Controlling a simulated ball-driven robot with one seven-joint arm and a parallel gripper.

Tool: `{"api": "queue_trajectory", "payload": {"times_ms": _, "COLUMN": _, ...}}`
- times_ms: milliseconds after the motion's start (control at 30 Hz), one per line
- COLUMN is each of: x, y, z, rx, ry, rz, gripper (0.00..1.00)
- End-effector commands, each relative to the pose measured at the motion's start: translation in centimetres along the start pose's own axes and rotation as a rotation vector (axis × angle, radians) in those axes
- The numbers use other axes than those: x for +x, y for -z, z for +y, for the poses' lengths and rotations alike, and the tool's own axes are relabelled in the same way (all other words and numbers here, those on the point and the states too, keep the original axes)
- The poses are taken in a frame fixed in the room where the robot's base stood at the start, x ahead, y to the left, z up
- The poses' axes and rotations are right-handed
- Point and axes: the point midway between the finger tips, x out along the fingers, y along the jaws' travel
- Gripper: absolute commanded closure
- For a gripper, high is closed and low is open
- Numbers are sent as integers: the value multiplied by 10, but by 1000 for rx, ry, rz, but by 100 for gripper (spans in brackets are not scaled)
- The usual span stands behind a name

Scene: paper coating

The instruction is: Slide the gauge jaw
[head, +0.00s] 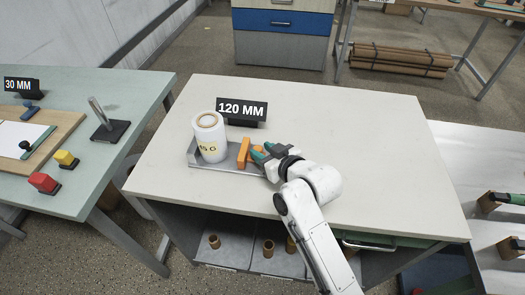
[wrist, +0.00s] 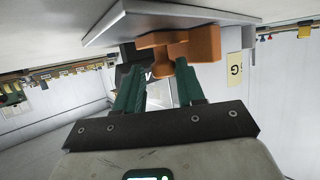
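The gauge jaw is an orange block (head: 243,153) on a grey metal gauge base (head: 226,168) on the middle table. It stands just right of a white paper roll (head: 209,138) with a yellow label, with a small gap showing. My gripper (head: 262,153) is at the jaw's right side. In the wrist view the orange jaw (wrist: 180,47) is at the green fingertips of my gripper (wrist: 160,80). The fingers are apart, with a gap between them. Whether they touch the jaw is unclear. The roll's label (wrist: 235,67) shows at right in the wrist view.
A black "120 MM" sign (head: 242,111) stands behind the gauge. A left table (head: 70,125) holds a "30 MM" sign (head: 22,86), a board with paper, and red and yellow blocks. The middle table's right half (head: 370,140) is clear.

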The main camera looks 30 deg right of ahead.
Motion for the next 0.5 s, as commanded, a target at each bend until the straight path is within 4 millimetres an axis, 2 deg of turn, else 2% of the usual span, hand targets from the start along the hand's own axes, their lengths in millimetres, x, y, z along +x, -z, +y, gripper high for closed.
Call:
{"api": "queue_trajectory", "payload": {"times_ms": 133, "x": -2, "y": 0, "z": 0, "rx": 0, "ry": 0, "rz": 1, "gripper": 63}}
{"api": "queue_trajectory", "payload": {"times_ms": 267, "x": -13, "y": 0, "z": 0, "rx": 1, "ry": -1, "rz": 1, "gripper": 63}}
{"api": "queue_trajectory", "payload": {"times_ms": 500, "x": -58, "y": -1, "z": 0, "rx": 1, "ry": 0, "rz": 1, "gripper": 63}}
